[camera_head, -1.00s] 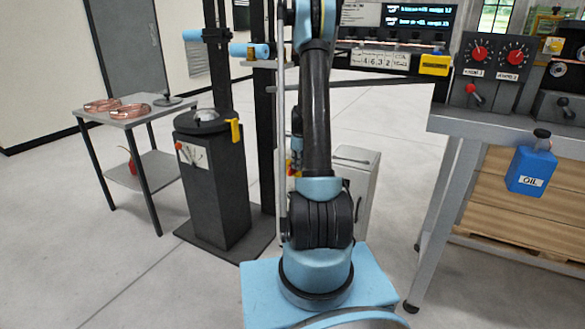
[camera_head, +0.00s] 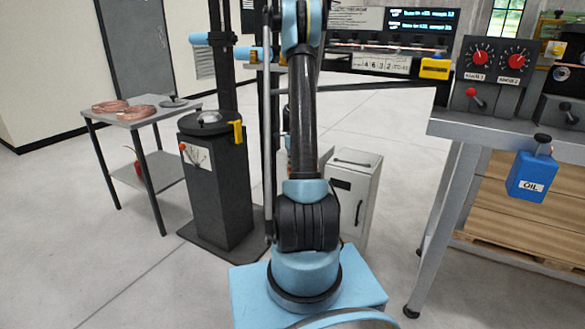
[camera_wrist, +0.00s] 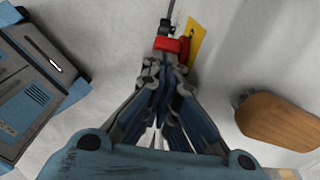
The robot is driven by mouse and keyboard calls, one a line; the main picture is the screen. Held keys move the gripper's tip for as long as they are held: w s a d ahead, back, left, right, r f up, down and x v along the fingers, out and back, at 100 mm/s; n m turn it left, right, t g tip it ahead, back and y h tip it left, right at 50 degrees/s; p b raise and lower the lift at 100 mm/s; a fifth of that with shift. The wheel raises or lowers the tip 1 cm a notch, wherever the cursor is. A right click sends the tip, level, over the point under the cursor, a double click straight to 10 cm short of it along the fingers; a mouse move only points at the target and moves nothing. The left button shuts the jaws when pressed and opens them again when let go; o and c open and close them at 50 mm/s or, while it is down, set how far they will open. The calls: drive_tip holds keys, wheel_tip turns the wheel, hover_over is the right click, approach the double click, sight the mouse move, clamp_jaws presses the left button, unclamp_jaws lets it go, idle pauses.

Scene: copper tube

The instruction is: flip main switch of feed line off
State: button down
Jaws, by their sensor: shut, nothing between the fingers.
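In the wrist view, my gripper (camera_wrist: 170,78) is shut and empty, its fingers pointing up the picture. A red part (camera_wrist: 172,46) on a dark stem sits just beyond the fingertips, beside a yellow plate (camera_wrist: 196,38). I cannot tell whether the fingers touch it, or whether it is the feed line's main switch. In the head view, a dark box (camera_head: 490,75) at the right has two red dials and a red-tipped lever (camera_head: 477,98). Another lever (camera_head: 569,113) shows at the far right edge. My gripper is outside the head view, above my arm.
A blue-grey box (camera_wrist: 35,90) lies at the left of the wrist view, a brown rounded thing (camera_wrist: 275,122) at the right. In the head view, a dark pedestal (camera_head: 218,190), a side table (camera_head: 137,122) and a white cabinet (camera_head: 355,190) stand behind my arm. A blue oil can (camera_head: 530,175) hangs from the bench.

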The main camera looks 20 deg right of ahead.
drive_tip(key=shift+w+a, duration=0.6)
drive_tip(key=shift+w+a+f, duration=0.1)
drive_tip(key=shift+w+a, duration=0.4)
drive_tip(key=shift+w, duration=0.05)
idle(0.8)
drive_tip(key=s+d+r, duration=0.2)
drive_tip(key=r, duration=0.1)
drive_tip(key=w+a+r, duration=0.3)
drive_tip(key=w+r, duration=0.1)
drive_tip(key=r, duration=0.4)
drive_tip(key=shift+a, duration=0.4)
drive_tip(key=shift+s+r, duration=0.1)
